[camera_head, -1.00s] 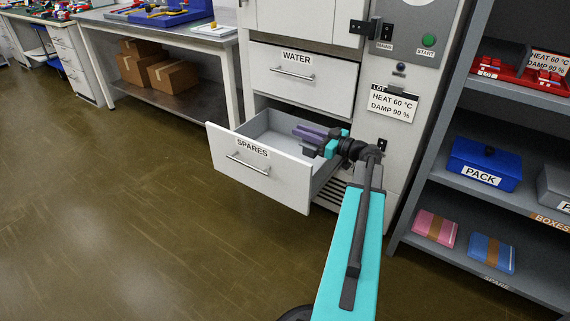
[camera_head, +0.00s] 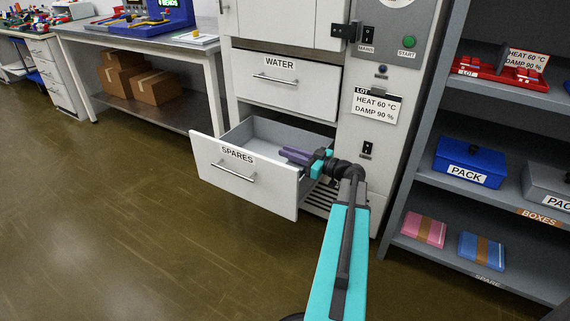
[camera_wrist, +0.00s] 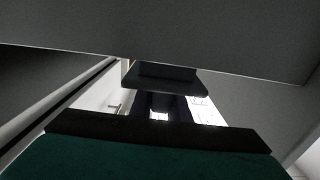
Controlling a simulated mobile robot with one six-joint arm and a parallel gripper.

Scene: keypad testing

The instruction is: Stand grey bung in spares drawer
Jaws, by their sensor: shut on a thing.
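The spares drawer (camera_head: 205,163) is pulled open low on the white cabinet, its label facing front. My gripper (camera_head: 284,153) reaches in from the right, its purple fingers level and over the drawer's inside near the right wall. In the wrist view a dark grey block, which looks like the grey bung (camera_wrist: 165,78), sits at the far end of the fingers (camera_wrist: 165,104), and my gripper is shut on it. The bung cannot be made out in the head view. Whether it touches the drawer floor cannot be told.
The closed water drawer (camera_head: 300,95) is directly above. A shelf unit (camera_head: 440,200) at right holds a blue box (camera_head: 468,160) and pink and blue packs. A bench with cardboard boxes (camera_head: 155,87) stands at left. The floor (camera_head: 130,230) in front is clear.

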